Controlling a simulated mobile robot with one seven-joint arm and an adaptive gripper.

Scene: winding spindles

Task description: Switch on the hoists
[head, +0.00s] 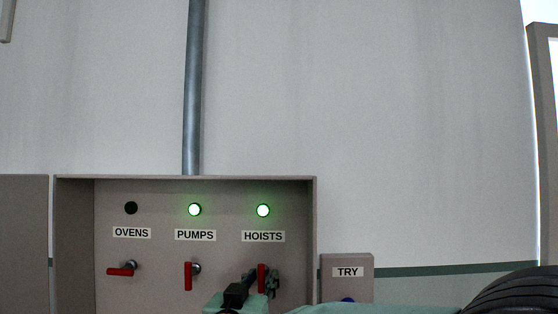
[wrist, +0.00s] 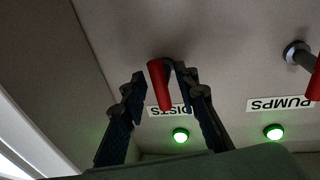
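The hoists switch has a red handle (head: 262,278) that hangs straight down under the HOISTS label (head: 263,236). Its lamp (head: 263,210) glows green. My gripper (head: 259,283) is at this handle, partly covering it in the head view. In the wrist view the red handle (wrist: 159,86) lies between the two fingers of my gripper (wrist: 163,79). The fingers stand apart, with gaps visible beside the handle, so it looks open around it. The hoists lamp (wrist: 180,135) also shows lit in the wrist view.
The pumps handle (head: 188,276) points down and its lamp (head: 194,210) is green. The ovens handle (head: 121,272) lies sideways and its lamp (head: 131,208) is dark. The box's side wall (head: 314,230) stands right of the hoists switch. A TRY box (head: 347,287) is beyond it.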

